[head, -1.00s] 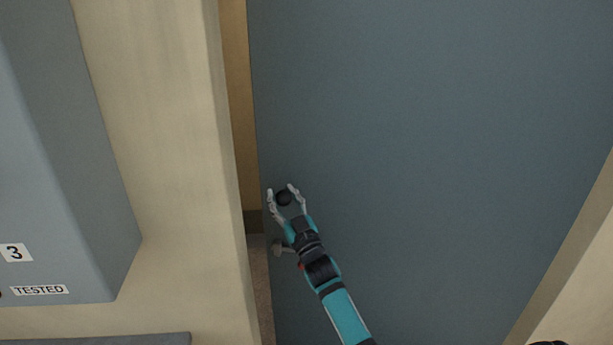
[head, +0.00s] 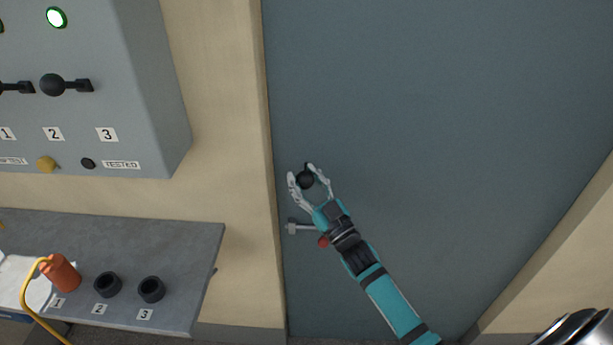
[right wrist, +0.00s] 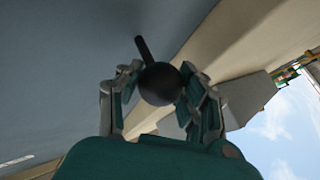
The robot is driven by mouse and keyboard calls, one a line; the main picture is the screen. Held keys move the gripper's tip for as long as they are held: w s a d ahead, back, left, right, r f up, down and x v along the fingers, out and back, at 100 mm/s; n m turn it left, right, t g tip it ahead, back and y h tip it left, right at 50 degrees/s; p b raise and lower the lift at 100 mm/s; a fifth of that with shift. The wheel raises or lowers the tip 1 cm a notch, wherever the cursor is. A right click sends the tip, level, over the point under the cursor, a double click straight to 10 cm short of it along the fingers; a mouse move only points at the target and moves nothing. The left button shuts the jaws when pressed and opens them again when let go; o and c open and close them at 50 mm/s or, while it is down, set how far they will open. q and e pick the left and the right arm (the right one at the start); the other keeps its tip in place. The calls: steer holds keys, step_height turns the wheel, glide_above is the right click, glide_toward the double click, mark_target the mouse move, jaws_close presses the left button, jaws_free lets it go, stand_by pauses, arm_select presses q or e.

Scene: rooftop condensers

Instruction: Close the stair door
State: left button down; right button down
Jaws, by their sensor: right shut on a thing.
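The stair door (head: 430,120) is a large blue-grey panel filling the middle and right of the head view. Its left edge lies against the beige frame (head: 225,110), and no gap shows there. A black round knob (head: 305,180) sits near that edge. My right gripper (head: 309,177) is shut on the knob, one finger on each side. The right wrist view shows the knob (right wrist: 160,84) between the fingers with its dark stem running up to the door (right wrist: 60,50). A grey lever handle (head: 298,227) is just below the gripper. My left gripper is not in view.
At left, a grey panel (head: 150,60) with levers, numbers and a green light is on the wall. Below it, a grey shelf (head: 190,245) holds an orange plug (head: 62,273) with a yellow cable and two black sockets (head: 151,289).

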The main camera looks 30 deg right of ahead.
steer(key=shift+s+a+f, duration=0.15)
steer(key=shift+a+f, duration=0.15)
steer(key=shift+f, duration=0.35)
steer(key=c, duration=1.2)
jaws_free()
steer(key=shift+c, duration=0.2)
steer(key=o, duration=0.4)
steer(key=shift+s+r, duration=0.35)
steer(key=shift+s, duration=0.15)
steer(key=shift+o, duration=0.5)
steer(key=shift+s+r, duration=0.1)
steer(key=shift+r, duration=0.1)
steer(key=shift+d+f, duration=0.1)
steer(key=shift+f, duration=0.1)
steer(key=shift+s+f, duration=0.15)
steer(key=v, duration=1.1)
steer(key=shift+s, duration=0.25)
